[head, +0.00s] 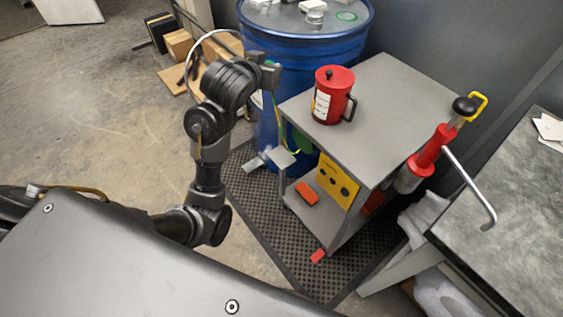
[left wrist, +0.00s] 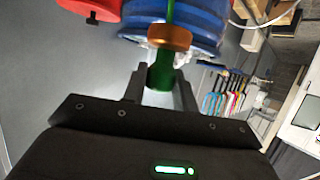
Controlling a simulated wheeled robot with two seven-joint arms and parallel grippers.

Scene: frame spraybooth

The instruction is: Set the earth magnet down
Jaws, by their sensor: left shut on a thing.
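My left gripper (left wrist: 162,88) is shut on the earth magnet, whose green body (left wrist: 160,74) sits between the two fingers in the left wrist view. Its copper-coloured disc (left wrist: 169,37) faces away from the gripper, with a green cable (left wrist: 171,10) behind it. In the head view my left gripper (head: 271,76) is in front of the blue drum (head: 310,55), near the grey cart's left corner; the magnet itself is mostly hidden there. The drum also shows beyond the magnet in the left wrist view (left wrist: 205,22). My right gripper is not in view.
A red can (head: 333,96) stands on the grey cart (head: 395,95). A red pump (head: 431,150) with a lever is on the cart's right side, beside a grey bench (head: 510,225).

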